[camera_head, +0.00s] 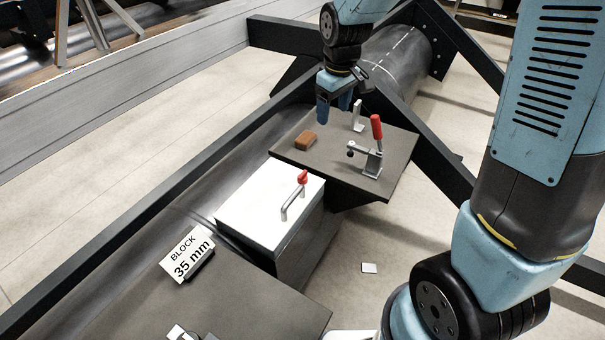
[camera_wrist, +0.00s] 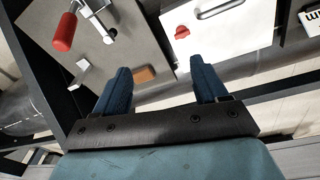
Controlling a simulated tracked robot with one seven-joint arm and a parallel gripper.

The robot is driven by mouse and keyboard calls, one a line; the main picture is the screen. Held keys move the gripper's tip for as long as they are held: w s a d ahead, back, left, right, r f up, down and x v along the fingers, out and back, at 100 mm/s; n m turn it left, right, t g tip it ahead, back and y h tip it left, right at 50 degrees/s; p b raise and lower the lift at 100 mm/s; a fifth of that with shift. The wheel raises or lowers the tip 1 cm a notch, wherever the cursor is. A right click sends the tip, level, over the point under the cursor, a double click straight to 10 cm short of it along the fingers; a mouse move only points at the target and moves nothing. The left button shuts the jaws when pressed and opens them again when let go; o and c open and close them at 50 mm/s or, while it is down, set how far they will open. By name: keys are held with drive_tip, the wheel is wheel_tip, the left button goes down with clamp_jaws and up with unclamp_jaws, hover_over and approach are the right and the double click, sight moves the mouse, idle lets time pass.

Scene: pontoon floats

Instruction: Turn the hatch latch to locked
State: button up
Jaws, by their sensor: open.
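The white hatch lid (camera_head: 250,215) tops a grey box in the middle of the head view. A small red latch knob (camera_head: 303,176) sits at the lid's far edge, near one end of a metal bar handle (camera_head: 291,204). In the wrist view the lid (camera_wrist: 240,35) is at upper right, with the red latch (camera_wrist: 182,31) near its left edge. Which latch position is locked cannot be told. My gripper (camera_head: 335,112) is open and empty, pointing down above the far side of the grey plate, beyond the latch and apart from it. Its fingers (camera_wrist: 160,74) also show in the wrist view.
The grey plate (camera_head: 330,160) carries a brown block (camera_head: 305,140), a red-handled toggle clamp (camera_head: 376,130) and a small upright metal piece (camera_head: 358,115). A "BLOCK 35 mm" card (camera_head: 187,255) stands left of the box. Dark frame beams (camera_head: 190,180) surround the area.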

sight(303, 174)
drive_tip(key=w+a+f+n+g, duration=0.1)
drive_tip(key=w+a+f+n, duration=0.15)
drive_tip(key=a+f, duration=0.75)
drive_tip(key=shift+n, duration=0.25)
drive_tip(key=f, duration=0.5)
drive_tip(key=d+f, duration=0.1)
drive_tip(key=f, duration=0.4)
drive_tip(key=d+f, duration=0.1)
drive_tip(key=f, duration=0.4)
drive_tip(key=shift+d+f, duration=0.15)
drive_tip(key=shift+f, duration=0.1)
drive_tip(key=c, duration=1.1)
